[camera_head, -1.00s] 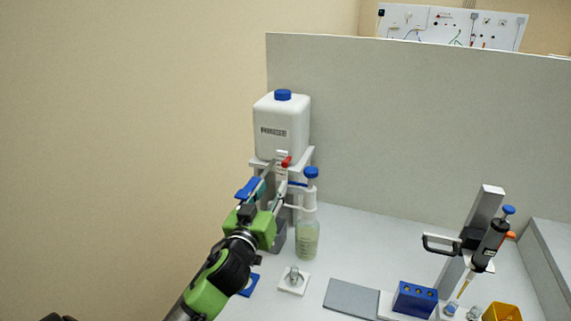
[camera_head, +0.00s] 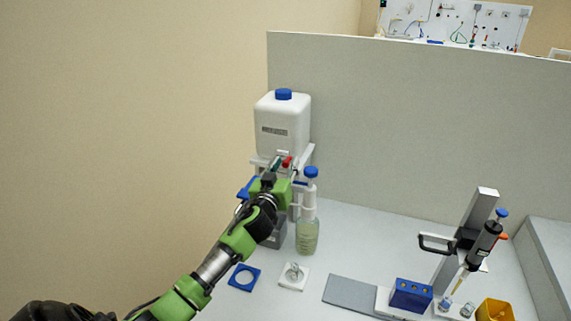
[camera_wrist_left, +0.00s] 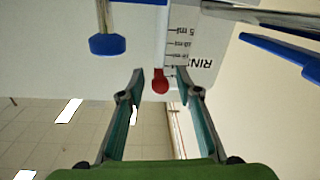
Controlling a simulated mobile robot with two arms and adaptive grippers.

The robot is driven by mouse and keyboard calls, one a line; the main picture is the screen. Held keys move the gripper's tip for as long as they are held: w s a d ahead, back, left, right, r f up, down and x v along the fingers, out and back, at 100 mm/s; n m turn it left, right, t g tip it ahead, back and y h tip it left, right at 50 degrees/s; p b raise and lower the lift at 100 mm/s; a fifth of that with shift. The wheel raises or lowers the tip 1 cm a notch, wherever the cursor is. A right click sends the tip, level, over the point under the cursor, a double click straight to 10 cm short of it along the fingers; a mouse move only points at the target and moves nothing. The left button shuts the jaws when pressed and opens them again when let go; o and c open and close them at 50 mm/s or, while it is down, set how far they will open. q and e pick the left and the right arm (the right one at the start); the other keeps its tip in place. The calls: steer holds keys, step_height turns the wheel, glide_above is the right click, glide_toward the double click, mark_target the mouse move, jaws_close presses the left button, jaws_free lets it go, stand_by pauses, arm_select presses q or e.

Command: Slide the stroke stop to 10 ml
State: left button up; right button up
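The stroke stop is a red knob (camera_head: 287,161) beside a white scale plate at the dispenser. In the left wrist view the red knob (camera_wrist_left: 160,82) sits at the edge of the scale (camera_wrist_left: 180,45), which carries ml marks, one reading 5 ml. My left gripper (camera_head: 281,168) is at the knob, in front of the white stand. In the wrist view its two fingers (camera_wrist_left: 161,88) are apart, one on each side of the knob, with gaps showing. The blue-capped dispenser bottle (camera_head: 307,236) stands just right of the gripper. My right gripper is not in view.
A white canister (camera_head: 283,122) with a blue cap stands on the stand above the gripper.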

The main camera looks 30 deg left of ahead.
arm_select(q)
jaws_close()
step_height(320, 180, down, 5)
steer(key=b, duration=0.4)
steer(key=shift+b, duration=0.3)
jaws_free()
steer(key=shift+r, duration=0.1)
steer(key=v, duration=1.2)
